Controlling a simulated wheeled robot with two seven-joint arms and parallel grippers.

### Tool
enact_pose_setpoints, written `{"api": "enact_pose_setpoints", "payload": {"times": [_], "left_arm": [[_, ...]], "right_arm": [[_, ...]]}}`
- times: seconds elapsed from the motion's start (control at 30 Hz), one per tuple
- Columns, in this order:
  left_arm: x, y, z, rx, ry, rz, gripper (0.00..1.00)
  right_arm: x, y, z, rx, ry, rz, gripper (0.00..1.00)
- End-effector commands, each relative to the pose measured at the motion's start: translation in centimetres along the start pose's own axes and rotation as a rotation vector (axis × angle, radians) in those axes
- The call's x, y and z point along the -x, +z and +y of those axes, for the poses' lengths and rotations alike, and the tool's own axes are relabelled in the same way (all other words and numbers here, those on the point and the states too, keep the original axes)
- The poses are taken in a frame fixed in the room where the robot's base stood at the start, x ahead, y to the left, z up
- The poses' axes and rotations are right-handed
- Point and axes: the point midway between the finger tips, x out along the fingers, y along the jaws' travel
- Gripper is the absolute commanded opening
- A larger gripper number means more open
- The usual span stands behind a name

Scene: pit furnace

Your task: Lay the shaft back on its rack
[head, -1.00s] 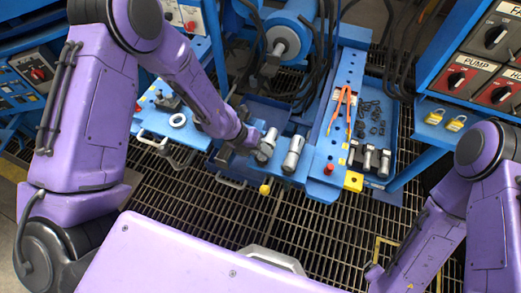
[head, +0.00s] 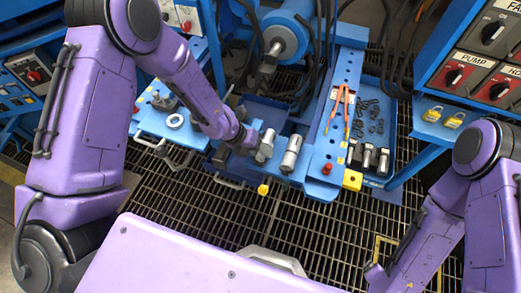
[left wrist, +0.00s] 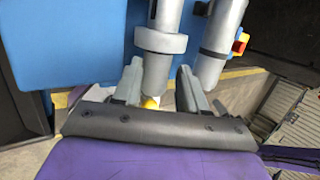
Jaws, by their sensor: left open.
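Two grey metal shafts sit side by side at the blue rack (head: 290,179) in the head view, a left shaft (head: 266,146) and a right shaft (head: 292,154). My left gripper (head: 251,143) is at the left shaft. In the left wrist view, the left shaft (left wrist: 161,42) has a wide collar, and its narrower end reaches between the open fingers of my left gripper (left wrist: 157,85). I cannot tell whether the fingers touch it. The right shaft (left wrist: 221,42) stands just outside the right finger. My right gripper is not in view.
A blue tray (head: 369,93) holds small parts. A blue cylinder (head: 288,36) is behind the shafts. Metal grating (head: 250,215) shows below.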

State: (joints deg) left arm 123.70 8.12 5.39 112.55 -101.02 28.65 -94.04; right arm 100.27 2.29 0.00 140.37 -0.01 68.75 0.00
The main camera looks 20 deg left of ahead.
Motion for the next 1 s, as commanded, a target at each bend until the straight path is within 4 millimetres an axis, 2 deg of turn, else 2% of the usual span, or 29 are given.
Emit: {"api": "enact_pose_setpoints", "payload": {"times": [0.03, 0.13, 0.3, 0.5, 0.63, 1.0], "left_arm": [[0.1, -0.8, 0.7, 0.004, 0.016, 0.016, 0.60], [1.6, -0.6, 0.6, 0.002, 0.016, 0.012, 0.60], [5.8, -0.2, 0.1, -0.001, 0.010, 0.007, 0.60], [9.4, 0.1, -0.3, -0.006, 0.006, 0.005, 0.60], [10.3, 0.0, -0.3, -0.003, 0.004, 0.004, 0.60], [10.4, 0.0, -0.2, -0.001, 0.002, 0.002, 0.60]], "right_arm": [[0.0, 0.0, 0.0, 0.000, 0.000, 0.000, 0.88], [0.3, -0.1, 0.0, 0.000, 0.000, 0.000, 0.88], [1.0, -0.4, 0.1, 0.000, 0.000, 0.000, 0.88], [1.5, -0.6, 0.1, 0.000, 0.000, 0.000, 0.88], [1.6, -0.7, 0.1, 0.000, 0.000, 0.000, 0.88], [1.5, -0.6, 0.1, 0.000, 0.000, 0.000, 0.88]]}}
